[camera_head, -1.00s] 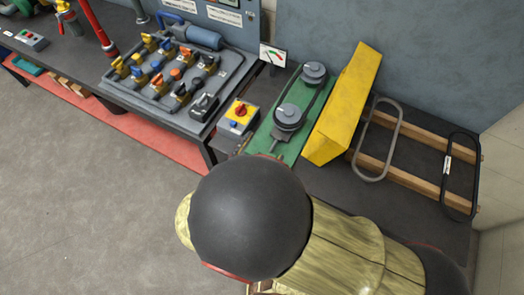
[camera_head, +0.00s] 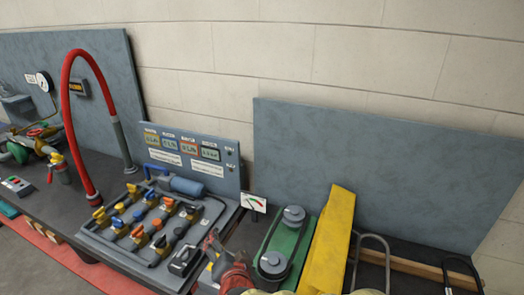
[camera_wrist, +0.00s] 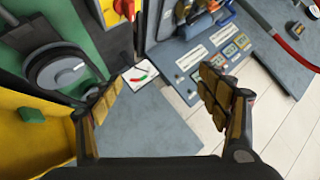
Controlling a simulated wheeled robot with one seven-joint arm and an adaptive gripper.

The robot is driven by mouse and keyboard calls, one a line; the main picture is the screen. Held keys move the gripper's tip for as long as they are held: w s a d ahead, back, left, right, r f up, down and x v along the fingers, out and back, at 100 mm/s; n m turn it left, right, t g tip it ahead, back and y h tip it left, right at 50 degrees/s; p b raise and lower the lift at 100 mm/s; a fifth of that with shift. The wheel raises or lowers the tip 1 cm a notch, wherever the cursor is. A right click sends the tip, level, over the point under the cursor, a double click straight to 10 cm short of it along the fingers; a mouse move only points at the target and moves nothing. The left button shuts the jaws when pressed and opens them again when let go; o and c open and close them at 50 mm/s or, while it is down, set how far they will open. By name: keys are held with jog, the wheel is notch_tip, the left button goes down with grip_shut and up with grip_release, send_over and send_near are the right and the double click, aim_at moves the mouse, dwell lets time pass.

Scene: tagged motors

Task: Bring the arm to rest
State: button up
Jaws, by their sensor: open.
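My gripper (camera_wrist: 160,98) shows in the wrist view with its two padded fingers spread wide apart and nothing between them. A grey bench surface and panel lie beyond the fingers. The pulley (camera_wrist: 62,70) is left of my gripper in the wrist view.
A grey board of coloured valve-like parts (camera_head: 90,236) lies left of my arm. A small gauge card (camera_head: 254,202) stands behind. A red hose (camera_head: 72,110) arches up at the left. A tiled wall closes off the back.

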jog(key=d+r+n+g+y, duration=0.1)
jog(key=d+r+n+y, duration=0.1)
jog(key=d+r, duration=0.25)
jog(key=s+d+r+n+g+h, duration=0.3)
jog(key=s+d+g+h, duration=0.1)
jog(key=s+d, duration=1.6)
jog(key=d+g, duration=0.1)
jog(key=d, duration=0.2)
jog(key=shift+s+d+r+n+h, duration=0.15)
jog(key=shift+s+d+n+h, duration=0.15)
jog(key=shift+d+n+h, duration=0.1)
jog(key=shift+a, duration=0.1)
